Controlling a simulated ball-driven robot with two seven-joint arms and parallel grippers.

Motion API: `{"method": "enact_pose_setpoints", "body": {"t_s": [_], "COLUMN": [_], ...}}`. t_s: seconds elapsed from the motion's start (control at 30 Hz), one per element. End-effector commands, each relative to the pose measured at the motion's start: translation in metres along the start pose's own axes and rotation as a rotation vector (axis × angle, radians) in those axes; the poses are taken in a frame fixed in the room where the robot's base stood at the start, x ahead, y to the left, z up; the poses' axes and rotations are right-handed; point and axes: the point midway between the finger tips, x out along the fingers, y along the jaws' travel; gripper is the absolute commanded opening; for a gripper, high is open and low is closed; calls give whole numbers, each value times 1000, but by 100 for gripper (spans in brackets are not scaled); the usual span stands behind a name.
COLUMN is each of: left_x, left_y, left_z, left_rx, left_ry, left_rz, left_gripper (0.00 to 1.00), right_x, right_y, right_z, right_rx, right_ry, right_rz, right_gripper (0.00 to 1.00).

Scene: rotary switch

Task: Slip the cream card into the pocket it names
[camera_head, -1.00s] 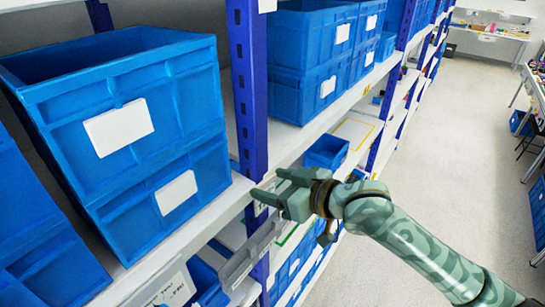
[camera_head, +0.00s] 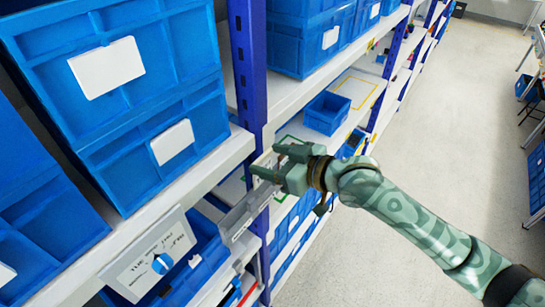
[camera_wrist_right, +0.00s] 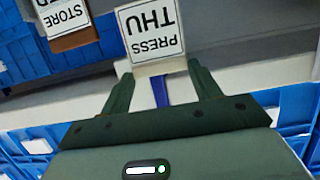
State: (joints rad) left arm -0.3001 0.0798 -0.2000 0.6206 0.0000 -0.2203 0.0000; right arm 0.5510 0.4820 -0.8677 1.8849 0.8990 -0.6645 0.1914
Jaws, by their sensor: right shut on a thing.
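My right gripper (camera_head: 266,163) is in front of the blue shelf post. In the right wrist view its fingers (camera_wrist_right: 163,88) are shut on the cream card (camera_wrist_right: 152,32), which carries upside-down black print reading "PRESS" and "THU". The card's pale lower end lies between the fingertips. Another label reading "STORE" (camera_wrist_right: 65,15), partly cut off, sits on a brown-edged piece at the upper left there. In the head view a grey strip (camera_head: 246,208) runs along the shelf, below the gripper; I cannot tell whether it has pockets. My left gripper is not in view.
A white panel (camera_head: 135,270) with a blue rotary knob (camera_head: 162,263) is at the lower left. Blue crates (camera_head: 150,60) with blank white labels fill the upper shelf. A small blue bin (camera_head: 327,113) stands behind the gripper. The aisle floor (camera_head: 450,130) is clear.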

Motion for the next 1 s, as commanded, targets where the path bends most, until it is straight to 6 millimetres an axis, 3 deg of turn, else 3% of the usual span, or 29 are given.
{"method": "enact_pose_setpoints", "body": {"t_s": [0.47,1.0], "left_x": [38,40], "left_y": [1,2], "left_z": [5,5], "left_rx": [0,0], "left_ry": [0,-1], "left_rz": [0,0], "left_gripper": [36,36], "right_x": [10,14], "right_y": [0,0], "right_z": [30,44], "right_rx": [0,0], "right_ry": [1,1], "right_rz": [0,0], "right_gripper": [41,41]}}
